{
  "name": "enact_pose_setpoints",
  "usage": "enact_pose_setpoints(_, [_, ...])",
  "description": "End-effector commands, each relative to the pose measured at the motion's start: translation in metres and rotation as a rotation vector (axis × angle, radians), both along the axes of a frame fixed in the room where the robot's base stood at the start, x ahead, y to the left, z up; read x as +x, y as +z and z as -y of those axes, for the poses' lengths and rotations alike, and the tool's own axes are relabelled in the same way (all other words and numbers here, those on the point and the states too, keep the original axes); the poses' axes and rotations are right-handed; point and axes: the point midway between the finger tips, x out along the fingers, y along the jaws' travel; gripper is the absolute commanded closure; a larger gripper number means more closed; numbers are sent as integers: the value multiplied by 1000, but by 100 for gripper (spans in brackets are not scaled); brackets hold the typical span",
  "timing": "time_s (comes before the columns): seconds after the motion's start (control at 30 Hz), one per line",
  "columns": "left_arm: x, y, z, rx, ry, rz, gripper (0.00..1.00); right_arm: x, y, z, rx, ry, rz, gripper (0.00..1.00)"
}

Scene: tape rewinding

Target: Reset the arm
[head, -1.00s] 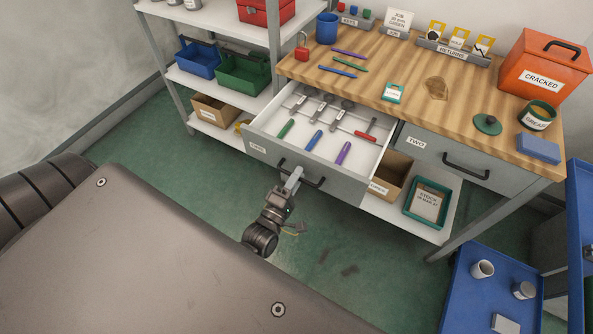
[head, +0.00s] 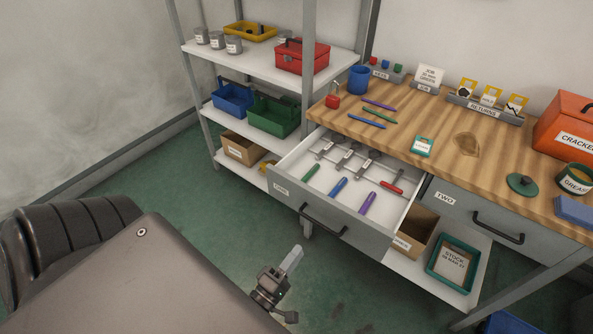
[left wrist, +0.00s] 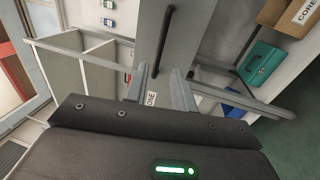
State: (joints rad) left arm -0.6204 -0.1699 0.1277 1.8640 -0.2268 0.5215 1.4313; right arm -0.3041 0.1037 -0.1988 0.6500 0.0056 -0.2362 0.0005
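My left gripper (head: 293,258) is in the lower middle of the head view, below and in front of the open drawer marked ONE (head: 281,188). It is apart from the drawer's black handle (head: 323,221) and holds nothing. In the left wrist view its two fingers (left wrist: 158,88) stand apart, with the grey drawer front and its ONE label between and beyond them. The drawer holds wrenches and several coloured-handled tools. My right gripper is not in view.
A wooden workbench (head: 400,133) stands above the drawer, with a closed drawer TWO (head: 465,210) beside it. A shelf rack (head: 268,52) with boxes and bins stands at the back left. Green floor (head: 215,215) is clear around my gripper.

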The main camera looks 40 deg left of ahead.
Motion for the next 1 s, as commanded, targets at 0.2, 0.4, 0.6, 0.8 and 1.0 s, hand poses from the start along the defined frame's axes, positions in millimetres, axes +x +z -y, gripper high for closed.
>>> enact_pose_setpoints(0.2, [0,0,0,0,0,0,74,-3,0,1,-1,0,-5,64])
enact_pose_setpoints(0.4, [2,-23,5,43,-7,-60,74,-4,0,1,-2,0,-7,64])
enact_pose_setpoints(0.6, [-6,-141,28,325,-92,-367,74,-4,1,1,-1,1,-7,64])
enact_pose_setpoints(0.8, [-69,-291,39,791,-355,-748,74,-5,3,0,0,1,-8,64])
enact_pose_setpoints(1.0, [-170,-395,5,1246,-745,-1027,74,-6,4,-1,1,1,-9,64])
